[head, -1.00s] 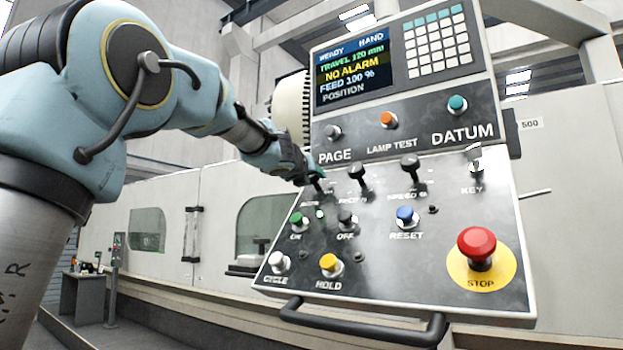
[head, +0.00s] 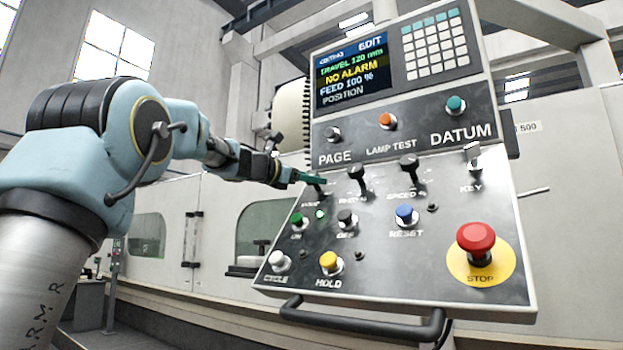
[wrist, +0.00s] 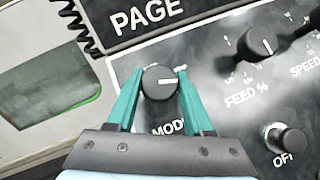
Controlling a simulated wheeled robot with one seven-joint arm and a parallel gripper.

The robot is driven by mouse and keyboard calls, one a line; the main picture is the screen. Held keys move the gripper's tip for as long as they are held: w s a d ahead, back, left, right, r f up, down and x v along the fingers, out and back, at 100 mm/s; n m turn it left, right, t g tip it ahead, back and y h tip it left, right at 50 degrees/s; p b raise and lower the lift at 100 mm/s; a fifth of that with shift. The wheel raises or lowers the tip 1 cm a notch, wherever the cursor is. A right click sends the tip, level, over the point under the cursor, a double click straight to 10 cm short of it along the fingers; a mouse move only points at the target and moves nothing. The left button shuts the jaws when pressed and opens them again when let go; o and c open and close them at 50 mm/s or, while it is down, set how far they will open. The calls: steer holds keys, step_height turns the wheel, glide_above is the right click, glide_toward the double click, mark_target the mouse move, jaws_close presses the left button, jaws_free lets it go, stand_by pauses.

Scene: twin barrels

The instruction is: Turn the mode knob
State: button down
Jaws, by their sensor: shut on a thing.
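The black mode knob (wrist: 160,82) stands at the upper left of the sloping panel, above the partly covered "MODE" label. Its white pointer line lies nearly level and points right in the wrist view. My gripper (wrist: 159,78) has its two green fingers on either side of the knob, shut on it. In the head view my gripper (head: 308,179) reaches the panel from the left and largely hides the knob. The screen (head: 350,70) reads "EDIT" at its upper right, with "NO ALARM" and "FEED 100 %" below.
The feed knob (head: 357,178) and speed knob (head: 409,168) stand right of the mode knob. Below are the green ON button (head: 297,220), the OFF button (head: 346,218) and the red STOP button (head: 477,242). A handle (head: 365,325) runs along the panel's lower edge.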

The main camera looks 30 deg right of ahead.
steer(key=shift+w+r+m+g+p, duration=0.1)
steer(key=shift+m+g+p, duration=0.5)
steer(key=shift+m+g, duration=0.75)
steer(key=shift+m, duration=0.55)
steer(key=shift+c, duration=1.6)
jaws_free()
steer(key=s+a+b, duration=0.1)
steer(key=a+b, duration=0.2)
steer(key=a, duration=0.7)
steer(key=shift+s+a, duration=0.25)
steer(key=shift+a, duration=0.1)
steer(key=shift+r, duration=0.1)
